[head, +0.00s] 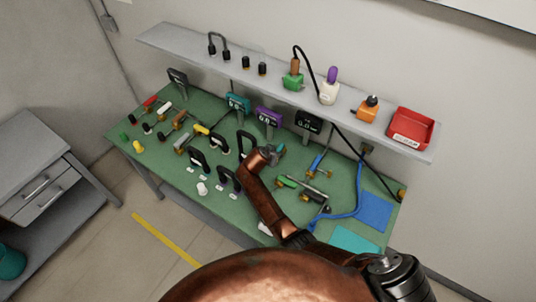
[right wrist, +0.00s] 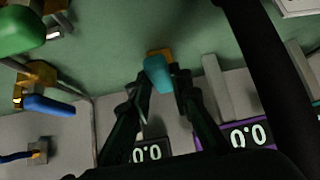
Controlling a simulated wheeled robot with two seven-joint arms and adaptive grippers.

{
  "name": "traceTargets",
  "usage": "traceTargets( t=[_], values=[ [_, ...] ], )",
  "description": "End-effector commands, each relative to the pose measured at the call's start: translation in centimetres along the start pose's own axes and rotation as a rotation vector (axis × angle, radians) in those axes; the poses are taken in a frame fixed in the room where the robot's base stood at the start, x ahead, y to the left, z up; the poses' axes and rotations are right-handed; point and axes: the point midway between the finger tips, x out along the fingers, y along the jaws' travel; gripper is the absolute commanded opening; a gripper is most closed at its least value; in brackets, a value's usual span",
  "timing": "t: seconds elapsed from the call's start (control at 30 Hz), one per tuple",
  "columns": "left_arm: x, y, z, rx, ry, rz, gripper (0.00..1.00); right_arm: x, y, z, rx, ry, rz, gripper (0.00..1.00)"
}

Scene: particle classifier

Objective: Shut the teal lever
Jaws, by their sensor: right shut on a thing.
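The teal lever (right wrist: 157,74) shows in the right wrist view, on an orange-brown valve body against the green board. My right gripper (right wrist: 160,88) has its two dark fingers on either side of the lever and is shut on it. In the head view the right arm reaches over the bench, and the gripper (head: 272,154) hides most of the valve. A small teal part of the lever (head: 280,149) shows beside it. My left gripper is in neither view.
A green bench (head: 345,172) holds several valves, handles and coloured levers around the gripper. Displays stand behind it, including a purple one (head: 268,117) and a black one (head: 309,122).

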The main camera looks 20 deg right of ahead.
Motion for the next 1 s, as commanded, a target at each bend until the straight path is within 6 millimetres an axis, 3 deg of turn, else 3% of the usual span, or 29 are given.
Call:
traceTargets(
  t=[0.47,0.5,0.7,1.0],
  values=[
    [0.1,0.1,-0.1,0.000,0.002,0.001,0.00,0.2,0.3,-0.1,0.013,-0.003,0.011,0.00],
    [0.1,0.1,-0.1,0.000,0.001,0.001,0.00,0.2,0.3,-0.1,0.012,-0.002,0.011,0.21],
    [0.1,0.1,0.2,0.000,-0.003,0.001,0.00,0.1,0.3,-0.1,0.012,-0.001,0.011,0.35],
    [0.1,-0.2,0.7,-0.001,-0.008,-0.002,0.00,0.0,0.2,-0.2,0.012,0.000,0.011,0.36]
  ],
)
